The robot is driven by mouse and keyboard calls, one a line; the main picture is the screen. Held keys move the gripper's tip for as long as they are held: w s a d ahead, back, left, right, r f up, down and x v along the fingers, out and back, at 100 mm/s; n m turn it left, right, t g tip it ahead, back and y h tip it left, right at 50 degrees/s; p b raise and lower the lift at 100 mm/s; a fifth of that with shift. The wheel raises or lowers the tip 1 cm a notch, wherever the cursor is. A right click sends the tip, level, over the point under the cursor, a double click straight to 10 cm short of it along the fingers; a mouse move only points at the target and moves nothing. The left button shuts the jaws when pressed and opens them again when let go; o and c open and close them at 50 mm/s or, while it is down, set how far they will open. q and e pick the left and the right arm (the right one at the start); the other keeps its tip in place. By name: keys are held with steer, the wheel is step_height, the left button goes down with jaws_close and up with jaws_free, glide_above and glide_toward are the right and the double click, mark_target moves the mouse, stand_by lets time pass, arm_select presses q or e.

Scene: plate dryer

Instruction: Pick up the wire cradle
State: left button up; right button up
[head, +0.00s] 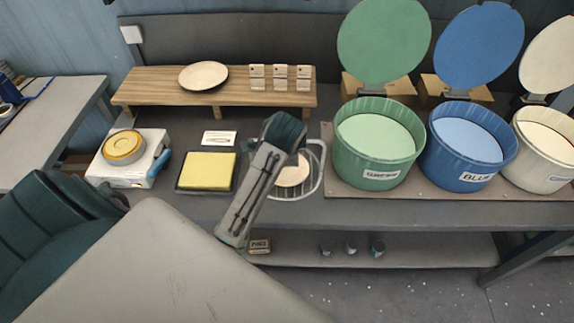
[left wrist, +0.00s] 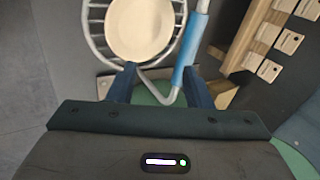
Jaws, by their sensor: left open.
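The wire cradle (head: 320,168) stands on the grey bench, left of the green tub, with a cream plate (head: 293,175) in it. My left forearm and gripper hide its left part in the head view. In the left wrist view the cradle's wire rim (left wrist: 95,28) surrounds the plate (left wrist: 142,27), and a light blue sleeve (left wrist: 190,68) covers part of its bent wire handle. My left gripper (left wrist: 159,82) is open over the handle's bent end, with the wire showing between the fingers. I see no firm grip on it. My right gripper is not in view.
Green (head: 375,150), blue (head: 465,150) and cream tubs with raised lids stand at the right. A yellow pad (head: 208,170) and a white device (head: 128,165) stand at the left. A wooden rack (head: 150,88) at the back holds a plate and several small blocks.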

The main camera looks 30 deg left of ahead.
arm_select(q)
step_height(320, 180, up, 4)
steer(key=w+f+m, duration=0.1)
steer(key=w, duration=0.1)
steer(key=p+x, duration=0.2)
steer(key=x, duration=0.2)
steer(key=a+p+x, duration=0.1)
steer(key=p+x, duration=0.1)
steer(key=x, duration=0.2)
steer(key=shift+w+a, duration=0.2)
steer(key=shift+a, duration=0.1)
steer(key=shift+x, duration=0.75)
steer(key=shift+s, duration=0.1)
steer(key=c, duration=0.9)
jaws_close()
steer(key=shift+r, duration=0.15)
